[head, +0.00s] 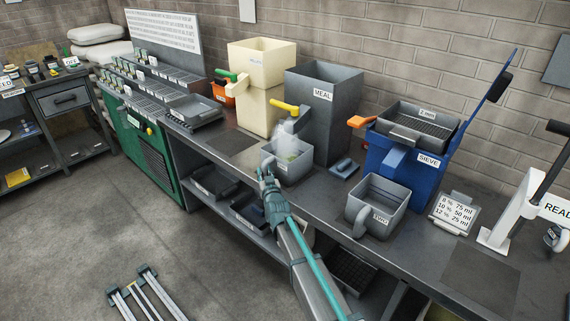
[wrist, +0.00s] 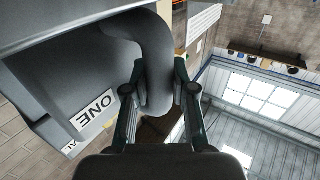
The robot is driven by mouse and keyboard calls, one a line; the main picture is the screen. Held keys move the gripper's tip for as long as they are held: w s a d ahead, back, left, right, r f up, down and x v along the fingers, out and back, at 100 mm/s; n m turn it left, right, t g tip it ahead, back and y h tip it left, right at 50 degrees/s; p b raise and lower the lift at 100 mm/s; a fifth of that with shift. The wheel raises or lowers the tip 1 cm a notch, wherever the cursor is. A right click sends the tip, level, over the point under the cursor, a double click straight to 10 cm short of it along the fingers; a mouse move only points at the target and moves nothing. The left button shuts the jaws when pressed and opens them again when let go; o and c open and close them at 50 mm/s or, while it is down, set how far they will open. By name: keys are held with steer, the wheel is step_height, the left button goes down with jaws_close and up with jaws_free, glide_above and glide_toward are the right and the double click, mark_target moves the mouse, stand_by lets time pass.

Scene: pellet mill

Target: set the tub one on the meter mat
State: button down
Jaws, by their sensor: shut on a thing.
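Tub one (head: 291,168) is a grey tub with a handle, below the MEAL bin's yellow lever, with greenish stuff inside and a pale puff above it. I cannot tell whether the tub touches the bench. A dark flat mat (head: 478,274) lies at the bench's right, before the white READ stand (head: 508,212); it looks like the meter mat and is bare.
The tub marked TWO (head: 379,205), the blue SIEVE unit (head: 405,150) and a card stand (head: 454,212) stand between tub one and the right mat. The grey MEAL bin (head: 325,105) rises behind. Another dark mat (head: 231,142) lies to the left.

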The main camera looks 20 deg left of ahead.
mark_target(264, 162)
steer(key=shift+r, duration=0.2)
steer(key=shift+r+p, duration=2.15)
steer(key=shift+r, duration=1.25)
steer(key=shift+d+f, duration=0.1)
